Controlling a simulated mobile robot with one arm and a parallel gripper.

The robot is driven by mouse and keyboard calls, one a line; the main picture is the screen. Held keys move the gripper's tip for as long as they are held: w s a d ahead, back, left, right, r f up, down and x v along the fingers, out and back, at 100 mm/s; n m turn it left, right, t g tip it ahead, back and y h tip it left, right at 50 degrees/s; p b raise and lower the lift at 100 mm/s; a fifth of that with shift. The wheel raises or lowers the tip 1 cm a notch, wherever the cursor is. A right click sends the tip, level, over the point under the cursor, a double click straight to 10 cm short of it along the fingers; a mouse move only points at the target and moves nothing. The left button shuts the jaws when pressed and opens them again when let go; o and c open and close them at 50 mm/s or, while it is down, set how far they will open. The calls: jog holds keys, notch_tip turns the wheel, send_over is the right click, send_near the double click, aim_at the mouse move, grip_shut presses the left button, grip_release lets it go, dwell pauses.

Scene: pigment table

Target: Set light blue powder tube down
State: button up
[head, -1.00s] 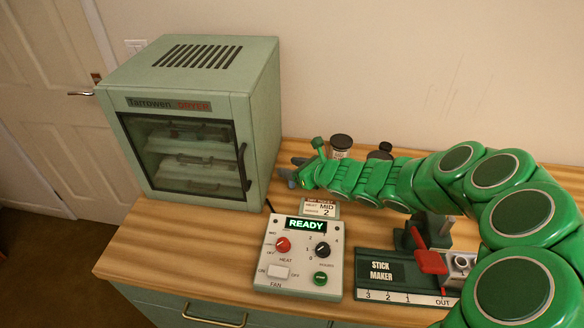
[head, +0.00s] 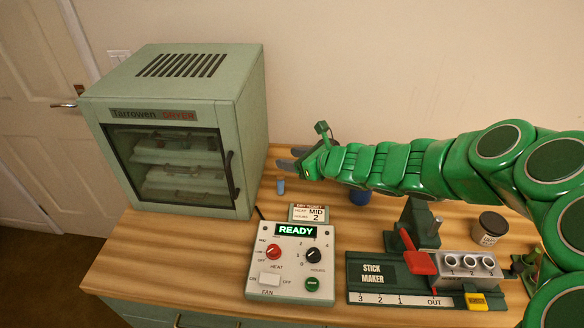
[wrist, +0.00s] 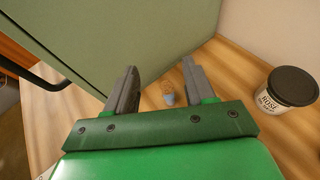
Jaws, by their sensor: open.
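The light blue powder tube (head: 280,186) stands on the wooden table, right of the dryer, and looks upright. It also shows in the wrist view (wrist: 169,99), beyond and between my finger tips, with a paler upper part. My gripper (head: 288,158) is open, with its fingers spread wide and pointing toward the dryer side. In the wrist view my gripper (wrist: 160,82) holds nothing, and the tube appears clear of both fingers.
The green dryer (head: 190,70) stands close on the left. A control box (head: 290,262) reading READY and the stick maker (head: 385,272) sit in front. A blue jar (head: 360,197) is partly under my arm. A black-lidded jar (wrist: 292,88) stands right in the wrist view.

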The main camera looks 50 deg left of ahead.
jog(key=shift+r, duration=0.4)
jog(key=shift+r, duration=0.1)
dwell(0.4)
